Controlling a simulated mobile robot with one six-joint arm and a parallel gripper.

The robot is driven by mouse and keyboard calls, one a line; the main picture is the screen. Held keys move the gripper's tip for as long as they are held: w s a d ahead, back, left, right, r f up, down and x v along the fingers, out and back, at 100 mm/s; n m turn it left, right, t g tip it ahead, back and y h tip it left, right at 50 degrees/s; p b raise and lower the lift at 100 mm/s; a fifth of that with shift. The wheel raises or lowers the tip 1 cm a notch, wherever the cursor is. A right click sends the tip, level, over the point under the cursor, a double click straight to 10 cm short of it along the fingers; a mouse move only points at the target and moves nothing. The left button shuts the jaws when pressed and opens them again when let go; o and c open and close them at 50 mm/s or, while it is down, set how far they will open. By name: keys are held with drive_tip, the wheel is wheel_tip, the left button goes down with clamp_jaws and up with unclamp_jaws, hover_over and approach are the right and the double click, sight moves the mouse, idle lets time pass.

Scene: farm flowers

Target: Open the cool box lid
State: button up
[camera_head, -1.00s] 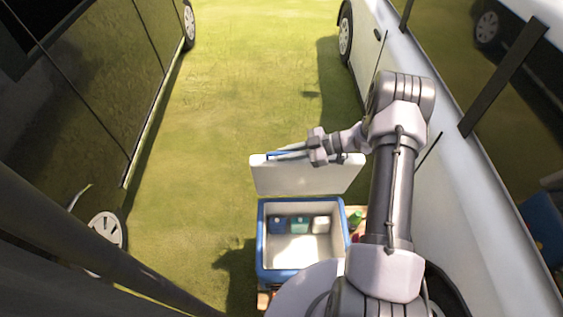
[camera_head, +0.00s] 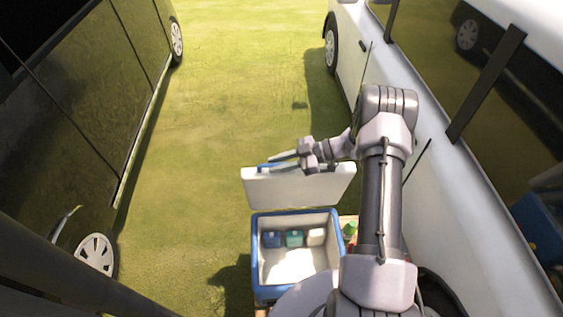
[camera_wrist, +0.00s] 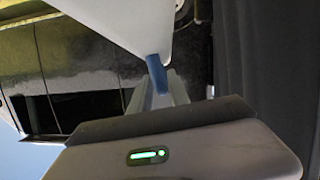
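The cool box (camera_head: 260,279) is a blue-rimmed box with a white inside, standing on the ground at lower centre in the head view. Its lid (camera_head: 300,188) stands raised along the far side, white face towards me, so the box's inside shows. A blue part (camera_head: 266,166) shows along the lid's top edge. My gripper (camera_head: 276,162) is at that edge, its fingers pointing left. In the wrist view, the fingers (camera_wrist: 158,93) lie about the blue part (camera_wrist: 157,72), beside the white lid (camera_wrist: 125,22). Whether they press on it I cannot tell.
Small blue, teal (camera_head: 294,238) and white items are inside the box along its far wall. A green item (camera_head: 349,230) is just right of the box. A dark vehicle (camera_head: 80,130) stands at left, a white van (camera_head: 440,180) at right. The grass between them is clear.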

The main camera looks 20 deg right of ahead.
drive_tip(key=v, duration=1.7)
drive_tip(key=shift+d+f, duration=0.1)
drive_tip(key=shift+d, duration=0.1)
